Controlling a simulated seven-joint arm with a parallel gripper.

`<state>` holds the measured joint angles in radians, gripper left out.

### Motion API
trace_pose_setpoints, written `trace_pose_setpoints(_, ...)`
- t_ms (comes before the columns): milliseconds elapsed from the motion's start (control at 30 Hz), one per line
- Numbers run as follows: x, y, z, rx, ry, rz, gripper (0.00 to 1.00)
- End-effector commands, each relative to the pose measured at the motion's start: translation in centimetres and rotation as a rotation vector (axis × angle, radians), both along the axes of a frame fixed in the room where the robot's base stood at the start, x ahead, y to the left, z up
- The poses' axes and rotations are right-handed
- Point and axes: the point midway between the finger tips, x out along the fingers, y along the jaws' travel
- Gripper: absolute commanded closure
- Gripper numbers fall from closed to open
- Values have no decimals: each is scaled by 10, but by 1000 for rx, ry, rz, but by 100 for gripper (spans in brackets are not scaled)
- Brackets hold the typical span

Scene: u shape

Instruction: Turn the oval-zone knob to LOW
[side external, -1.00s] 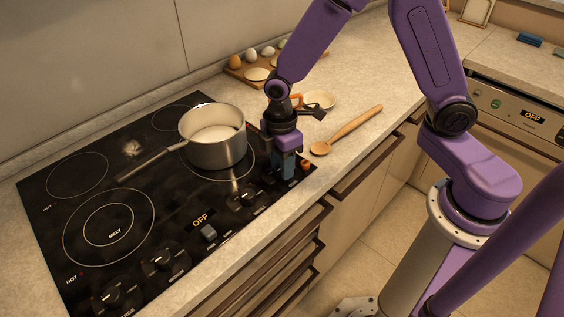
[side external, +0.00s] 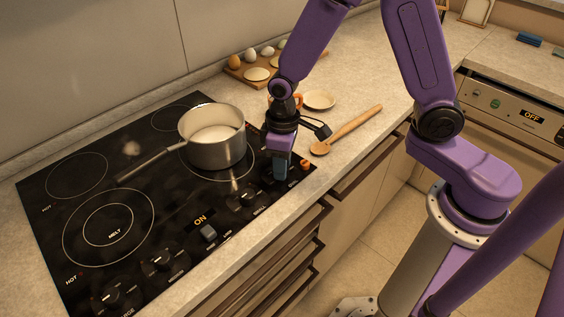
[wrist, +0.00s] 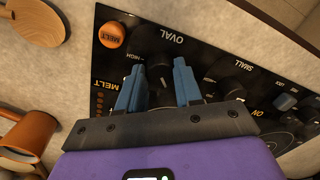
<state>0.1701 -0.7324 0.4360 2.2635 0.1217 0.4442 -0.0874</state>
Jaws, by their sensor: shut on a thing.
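The oval-zone knob (wrist: 159,72) is black and sits under the upside-down "OVAL" label in the wrist view. "HIGH" is printed at its left; I cannot read where its pointer stands. My gripper has blue fingers (wrist: 160,82), one on each side of the knob, and is shut on it. In the side view my gripper (side external: 281,172) points down at the stove's right front corner, and its fingers hide the knob there. The black stove (side external: 140,205) shows a lit "ON" display (side external: 200,219).
The SMALL knob (wrist: 232,82) is on the other side. A steel pot (side external: 214,140) of white liquid stands behind my gripper. A wooden spoon (side external: 345,131) and an orange mug (wrist: 27,140) are close by.

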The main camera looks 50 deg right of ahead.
Motion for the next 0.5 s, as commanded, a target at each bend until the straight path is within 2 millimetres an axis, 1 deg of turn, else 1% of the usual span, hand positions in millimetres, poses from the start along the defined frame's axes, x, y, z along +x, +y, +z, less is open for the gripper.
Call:
trace_pose_setpoints(200,0,0,1,1,0,-125,96)
trace_pose_setpoints(500,0,0,1,1,-1,-203,96)
